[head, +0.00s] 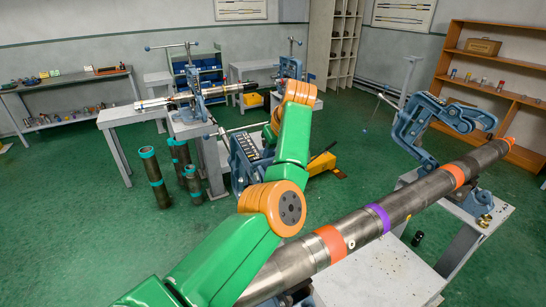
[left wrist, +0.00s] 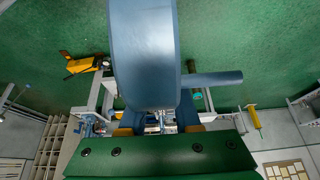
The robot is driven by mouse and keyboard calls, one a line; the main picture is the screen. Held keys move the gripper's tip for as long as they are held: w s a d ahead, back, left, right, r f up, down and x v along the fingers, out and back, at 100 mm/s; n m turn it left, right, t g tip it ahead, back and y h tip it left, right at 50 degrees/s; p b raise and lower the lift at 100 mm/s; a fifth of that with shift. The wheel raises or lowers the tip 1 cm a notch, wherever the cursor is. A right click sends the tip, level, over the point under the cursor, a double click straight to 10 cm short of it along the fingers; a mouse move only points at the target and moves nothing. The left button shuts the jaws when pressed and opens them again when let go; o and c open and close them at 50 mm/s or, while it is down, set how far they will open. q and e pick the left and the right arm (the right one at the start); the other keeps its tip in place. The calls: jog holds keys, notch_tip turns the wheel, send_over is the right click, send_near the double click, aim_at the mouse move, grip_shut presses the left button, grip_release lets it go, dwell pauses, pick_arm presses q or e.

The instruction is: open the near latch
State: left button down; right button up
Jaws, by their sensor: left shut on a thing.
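The near vise's blue frame (head: 244,165) stands just beyond my left arm in the head view, partly covered by its joints. My left gripper (left wrist: 160,129) is shut on a small metal piece of the vise, which I take to be the near latch (left wrist: 161,117). In the left wrist view, a broad blue curved part (left wrist: 145,55) with a side rod fills the middle and hides much of the latch. In the head view my arm hides the gripper's fingers. My right gripper is not in view.
A long dark pipe (head: 408,200) with orange and purple bands slants across the right, over a grey bench (head: 385,278). Another blue vise (head: 437,125), its yoke raised, stands at the pipe's far end. A yellow object (head: 322,163) lies beyond my arm. Green floor is open at left.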

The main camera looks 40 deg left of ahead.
pick_arm(q)
jog(key=shift+f, duration=0.2)
jog(key=c, duration=0.8)
grip_release()
jog(key=shift+c, duration=0.2)
jog(key=shift+o, duration=1.1)
jog(key=shift+a, duration=0.15)
jog(key=b+v, duration=0.1)
jog(key=v, duration=0.5)
jog(key=shift+r, duration=0.1)
jog(key=shift+s+d+r, duration=0.1)
jog(key=shift+d+r, duration=0.15)
jog(key=shift+r, duration=0.2)
jog(key=shift+a+f, duration=0.1)
jog(key=shift+a, duration=0.05)
